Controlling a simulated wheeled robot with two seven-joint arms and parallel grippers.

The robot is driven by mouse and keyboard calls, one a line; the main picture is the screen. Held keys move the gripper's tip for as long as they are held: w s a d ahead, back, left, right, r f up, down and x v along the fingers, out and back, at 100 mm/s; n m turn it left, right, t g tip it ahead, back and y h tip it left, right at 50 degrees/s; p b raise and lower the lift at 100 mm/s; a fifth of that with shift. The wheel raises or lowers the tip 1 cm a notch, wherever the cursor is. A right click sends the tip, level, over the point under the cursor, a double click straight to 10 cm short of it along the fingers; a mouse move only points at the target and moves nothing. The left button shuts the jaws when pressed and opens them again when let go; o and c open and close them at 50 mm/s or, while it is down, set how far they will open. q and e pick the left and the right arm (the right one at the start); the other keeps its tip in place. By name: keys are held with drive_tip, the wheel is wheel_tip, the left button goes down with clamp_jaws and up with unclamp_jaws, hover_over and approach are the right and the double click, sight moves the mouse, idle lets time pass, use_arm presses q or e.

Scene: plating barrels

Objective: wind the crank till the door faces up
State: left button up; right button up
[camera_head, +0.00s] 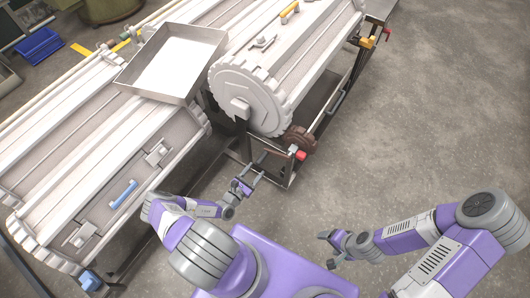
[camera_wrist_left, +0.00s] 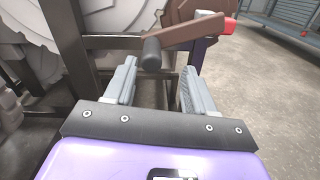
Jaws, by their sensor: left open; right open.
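A brown crank arm (camera_wrist_left: 185,35) with a dark cylindrical grip (camera_wrist_left: 152,54) shows in the left wrist view. My left gripper (camera_wrist_left: 160,70) is open, its fingers pointing at the grip, which appears between the fingertips; contact is not clear. In the head view this gripper (camera_head: 250,183) is below the brown gear (camera_head: 299,139) of the right barrel (camera_head: 250,98). That barrel's upper side carries a yellow handle (camera_head: 289,12) and a grey latch (camera_head: 262,42). The left barrel has a door (camera_head: 140,190) with a blue handle (camera_head: 123,193) on its near side. My right gripper (camera_head: 331,249) is open and empty over the floor.
A grey metal tray (camera_head: 196,94) rests across the barrels. A red part (camera_head: 300,155) sits by the gear on the dark frame. A blue crate (camera_head: 39,46) stands at the far left. The concrete floor (camera_head: 430,130) on the right is clear.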

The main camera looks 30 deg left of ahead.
sight(260, 161)
use_arm(q)
drive_tip(key=shift+y, duration=0.3)
drive_tip(key=w+b, duration=0.1)
drive_tip(key=w, duration=0.2)
drive_tip(key=w+b, duration=0.1)
drive_tip(key=w, duration=0.2)
drive_tip(key=shift+w+a+f, duration=0.15)
drive_tip(key=shift+a+f, duration=0.05)
drive_tip(key=shift+w+r, duration=0.1)
drive_tip(key=shift+w, duration=0.5)
clamp_jaws()
